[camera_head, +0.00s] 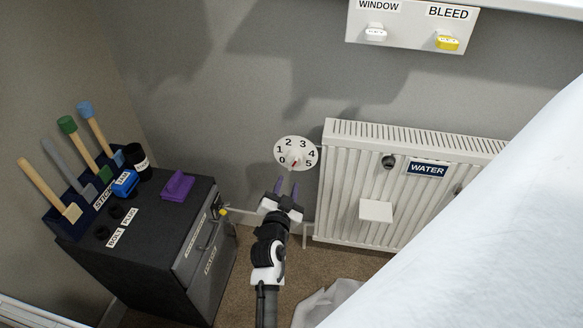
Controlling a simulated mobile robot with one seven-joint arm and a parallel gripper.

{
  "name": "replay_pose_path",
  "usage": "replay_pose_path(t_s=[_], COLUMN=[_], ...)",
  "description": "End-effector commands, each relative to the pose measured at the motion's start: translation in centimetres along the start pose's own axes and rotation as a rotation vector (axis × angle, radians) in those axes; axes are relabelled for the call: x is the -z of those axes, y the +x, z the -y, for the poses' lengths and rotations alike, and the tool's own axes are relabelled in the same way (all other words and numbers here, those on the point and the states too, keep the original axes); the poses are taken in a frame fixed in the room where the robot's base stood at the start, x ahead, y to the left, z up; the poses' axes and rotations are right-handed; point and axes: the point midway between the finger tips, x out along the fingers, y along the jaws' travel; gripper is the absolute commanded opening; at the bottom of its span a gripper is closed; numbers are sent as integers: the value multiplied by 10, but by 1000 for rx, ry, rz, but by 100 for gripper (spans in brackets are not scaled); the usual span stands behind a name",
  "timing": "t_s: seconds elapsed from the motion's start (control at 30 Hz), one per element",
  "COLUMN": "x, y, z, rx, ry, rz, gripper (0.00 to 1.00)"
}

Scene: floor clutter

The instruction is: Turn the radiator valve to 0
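The radiator valve (296,153) is a round white dial on the grey wall, just left of the radiator (340,190). It is marked 0 to 5 around its rim. A small red mark shows low on its knob, in the gap between 0 and 5 and closer to the 0; the exact setting is too small to read. My gripper (287,187) is just below the dial in the picture, its two purple fingertips apart and nothing visible between them. I cannot tell whether the fingertips touch the dial.
A dark cabinet (150,240) at left carries tools, a purple cloth (177,185) and a blue item (125,183). The radiator has a WATER label (427,169). A WINDOW and BLEED panel (410,28) is above. A white surface blocks the lower right.

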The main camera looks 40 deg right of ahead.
Motion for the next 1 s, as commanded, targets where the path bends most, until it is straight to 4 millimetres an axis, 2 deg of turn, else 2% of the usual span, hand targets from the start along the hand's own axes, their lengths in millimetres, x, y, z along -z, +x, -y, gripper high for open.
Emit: replay_pose_path(t_s=[0.03,0.2,0.4,0.57,0.83,1.0], x=[2,2,1,0,0,0], y=[12,42,65,72,73,73], z=[1,0,0,0,0,0], rx=[0,0,0,1,1,1], ry=[-1,-1,0,0,0,0], rz=[-2,-1,0,0,0,0], gripper=[33,33,33,33,33,10])
